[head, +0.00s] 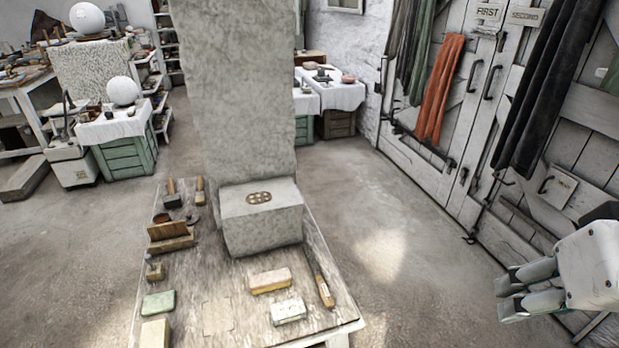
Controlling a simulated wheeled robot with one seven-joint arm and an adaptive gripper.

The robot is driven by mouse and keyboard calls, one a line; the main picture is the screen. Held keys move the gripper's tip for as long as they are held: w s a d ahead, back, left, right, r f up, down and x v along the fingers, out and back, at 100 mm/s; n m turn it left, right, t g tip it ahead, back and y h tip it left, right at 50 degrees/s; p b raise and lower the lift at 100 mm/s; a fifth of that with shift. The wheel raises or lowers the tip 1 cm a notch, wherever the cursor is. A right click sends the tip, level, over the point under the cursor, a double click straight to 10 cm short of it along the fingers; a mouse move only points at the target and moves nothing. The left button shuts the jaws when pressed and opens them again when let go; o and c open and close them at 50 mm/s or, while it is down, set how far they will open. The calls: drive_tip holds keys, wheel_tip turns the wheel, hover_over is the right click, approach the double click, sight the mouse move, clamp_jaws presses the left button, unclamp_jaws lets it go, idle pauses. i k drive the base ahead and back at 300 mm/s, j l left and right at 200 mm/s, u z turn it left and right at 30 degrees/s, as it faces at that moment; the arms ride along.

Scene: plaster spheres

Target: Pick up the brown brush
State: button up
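The worktable (222,318) in front of me holds several tools, and I cannot tell for certain which is the brown brush. A small brown-handled tool (200,191) stands or lies at the table's far left, left of the stone column. A long tool with a tan-brown handle (325,292) lies along the right side. A brown wooden block-like object (170,232) sits at the left edge. My gripper (502,296) is at the far right, away from the table and over the floor. Its fingers look apart with nothing between them.
A tall stone slab (235,90) and a grey block (262,225) stand on the table. Yellowish (270,281), white (289,311) and green (158,303) blocks lie near the front. Wooden doors with hanging cloths (440,90) line the right. Floor between is clear.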

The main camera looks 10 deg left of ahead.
sight(281, 277)
drive_tip(key=u, duration=0.9)
drive_tip(key=k, duration=0.25)
